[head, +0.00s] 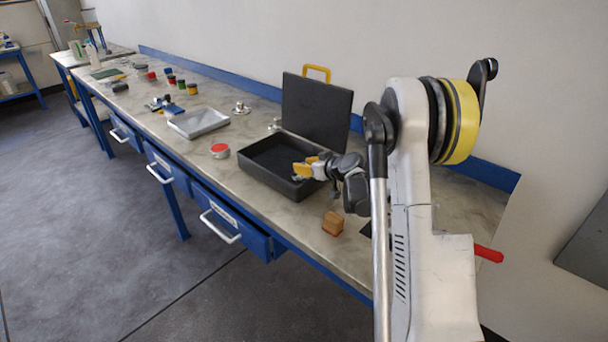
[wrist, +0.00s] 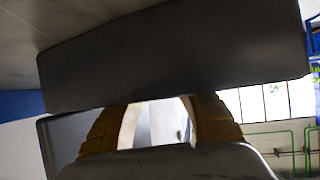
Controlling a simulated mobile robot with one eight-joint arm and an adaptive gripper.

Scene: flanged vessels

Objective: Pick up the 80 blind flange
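Two small metal flange-like pieces stand on the bench, one (head: 241,108) behind the grey tray and one (head: 275,125) beside the raised case lid. I cannot tell which is the 80 blind flange, or read any size on them. My gripper (head: 303,170) is at the near right corner of the open black case (head: 262,186), well to the right of both pieces. In the wrist view its two yellow-brown fingers (wrist: 160,118) stand apart with a clear gap and nothing visible between them. A dark slab, probably the case wall (wrist: 175,55), hides the fingertips.
The case lid (head: 316,112) stands upright at the back. A wooden block (head: 333,223) lies near the front edge, and a red-topped tin (head: 220,150) stands left of the case. A grey tray (head: 198,123) and several coloured tins stand farther left.

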